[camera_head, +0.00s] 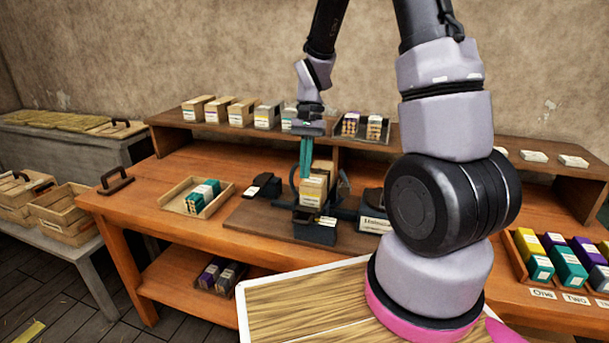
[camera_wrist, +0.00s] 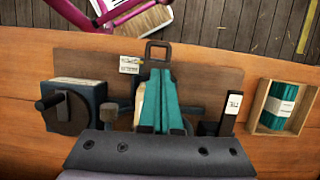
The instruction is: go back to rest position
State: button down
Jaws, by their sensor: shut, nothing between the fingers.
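My gripper (camera_head: 306,178) hangs from the arm over the workbench, its teal fingers together and pointing down. In the wrist view the fingers (camera_wrist: 160,98) are closed with nothing seen between them. The handwheel press (camera_head: 316,232) stands on a dark board (camera_head: 258,218) just below and in front of the fingers; a pale block (camera_head: 314,188) shows at its top. The fingers cover part of the press, and I cannot tell whether they touch it. In the wrist view a dark box with a crank (camera_wrist: 72,108) lies left of the fingers.
A wooden tray with teal packs (camera_head: 197,197) sits left of the board. A raised shelf (camera_head: 190,118) with several boxes runs behind. A rack of coloured packs (camera_head: 560,262) is at right. My arm hides the bench's right middle. Bare bench lies at the left (camera_head: 150,185).

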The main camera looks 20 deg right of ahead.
jog(key=s+d+r+t, duration=0.1)
jog(key=s+r+t, duration=0.2)
jog(key=r, duration=0.5)
jog(key=s+d+r+n+t, duration=0.1)
jog(key=s+d+r+t, duration=0.1)
jog(key=s+r, duration=0.3)
jog(key=s+d+r+n+t, duration=0.1)
jog(key=s+r+t, duration=0.3)
jog(key=r, duration=0.9)
jog(key=shift+s+d+r+t, duration=0.2)
jog(key=shift+s+d+t, duration=0.1)
jog(key=shift+t, duration=0.3)
